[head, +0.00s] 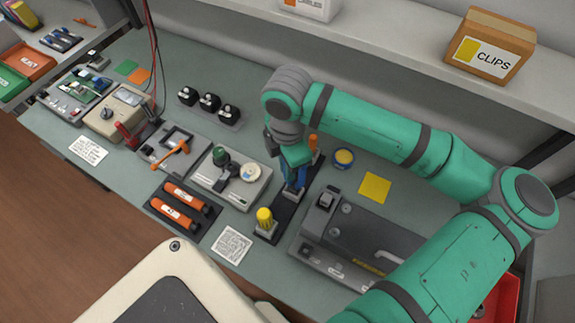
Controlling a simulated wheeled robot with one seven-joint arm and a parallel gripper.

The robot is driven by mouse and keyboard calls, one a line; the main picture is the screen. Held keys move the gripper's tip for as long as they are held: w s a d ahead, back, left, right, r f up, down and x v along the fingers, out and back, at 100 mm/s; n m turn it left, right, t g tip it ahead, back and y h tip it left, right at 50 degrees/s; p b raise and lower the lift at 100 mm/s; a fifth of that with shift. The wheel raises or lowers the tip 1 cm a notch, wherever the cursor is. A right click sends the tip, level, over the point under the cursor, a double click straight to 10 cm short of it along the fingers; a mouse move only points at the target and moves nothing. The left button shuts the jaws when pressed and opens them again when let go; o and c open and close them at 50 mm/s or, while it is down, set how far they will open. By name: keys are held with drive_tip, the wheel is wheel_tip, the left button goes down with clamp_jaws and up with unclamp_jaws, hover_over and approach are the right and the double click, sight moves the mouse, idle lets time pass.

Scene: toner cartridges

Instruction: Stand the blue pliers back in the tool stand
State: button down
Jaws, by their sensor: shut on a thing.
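The tool stand is a long dark base (283,217) on the workbench, running from lower left to upper right. A yellow-handled tool (265,217) stands upright at its near end, and an orange-handled tool (313,144) at its far end. My gripper (292,170) points down over the middle of the stand and is shut on the blue pliers (291,187). The pliers are roughly upright, at the middle holder between the two other tools. My gripper hides part of them, and I cannot tell whether their lower end is inside the holder.
A grey device with a green knob (231,178) lies close left of the stand, and a large dark grey machine (352,241) close right. A round yellow-topped tin (343,158) and yellow note (375,187) lie behind. A shelf with a CLIPS box (489,46) overhangs the back.

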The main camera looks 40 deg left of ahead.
drive_tip(key=shift+f, duration=0.45)
idle(0.4)
drive_tip(key=c, duration=1.6)
unclamp_jaws()
drive_tip(key=shift+r, duration=0.1)
wheel_tip(320, 180, up, 11)
drive_tip(key=shift+f, duration=0.2)
